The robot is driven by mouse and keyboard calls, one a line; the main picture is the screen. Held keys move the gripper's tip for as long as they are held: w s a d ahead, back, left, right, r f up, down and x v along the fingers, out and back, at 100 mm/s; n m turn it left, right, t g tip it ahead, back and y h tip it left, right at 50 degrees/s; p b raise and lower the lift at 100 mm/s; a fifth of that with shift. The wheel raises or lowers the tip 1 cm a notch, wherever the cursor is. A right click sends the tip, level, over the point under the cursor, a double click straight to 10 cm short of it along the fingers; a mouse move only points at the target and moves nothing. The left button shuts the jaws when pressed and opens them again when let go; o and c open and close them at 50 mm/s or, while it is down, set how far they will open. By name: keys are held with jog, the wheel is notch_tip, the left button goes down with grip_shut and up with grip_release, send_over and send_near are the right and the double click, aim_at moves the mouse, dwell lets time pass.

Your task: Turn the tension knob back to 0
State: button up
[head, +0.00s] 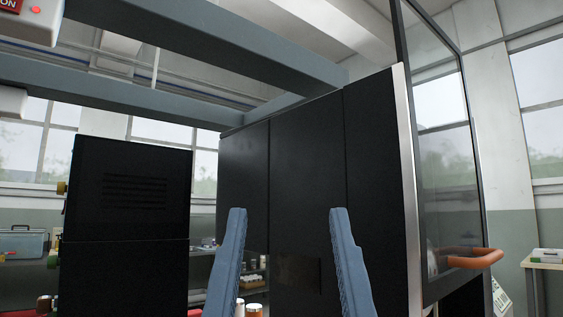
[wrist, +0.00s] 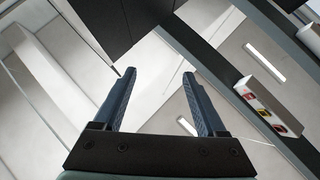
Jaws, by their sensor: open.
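My gripper (head: 287,214) is open and empty, its two blue fingers pointing up in front of the black cabinets in the head view. It also shows open in the wrist view (wrist: 158,75), with nothing between the fingers. No knob can be clearly identified as the tension knob. A small brass-coloured knob-like part (head: 61,187) sticks out at the left edge of the left black cabinet, seen side-on and apart from my gripper. Any scale or 0 mark is not visible.
A tall black cabinet (head: 308,190) stands behind my gripper, with an open glass door (head: 445,150) and orange handle (head: 475,260) at right. A smaller black cabinet (head: 125,215) stands left. Grey beams (head: 210,45) cross overhead. The wrist view shows a white button box (wrist: 268,105).

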jog(key=shift+a+r+p, duration=0.2)
jog(key=shift+r+p, duration=0.5)
jog(key=shift+r, duration=0.4)
jog(key=shift+c, duration=1.3)
jog(key=w+d+f+n+g+y+p, duration=0.1)
jog(key=w+f+g+p, duration=0.15)
jog(key=f, duration=0.55)
jog(key=w+d+f+n+g+y+p, duration=0.1)
jog(key=f+g+p, duration=0.15)
jog(key=f, duration=0.55)
jog(key=s+d+f+m+g+h+p, duration=0.1)
jog(key=s+d+f+g+p, duration=0.1)
jog(key=s+f, duration=0.35)
jog(key=s+d+f+g+p, duration=0.2)
jog(key=f, duration=0.7)
jog(key=w, duration=0.4)
jog(key=w+p, duration=0.1)
jog(key=w, duration=0.4)
jog(key=w+a, duration=0.1)
jog(key=w, duration=0.3)
jog(key=shift+w+f, duration=0.1)
jog(key=shift+w, duration=0.1)
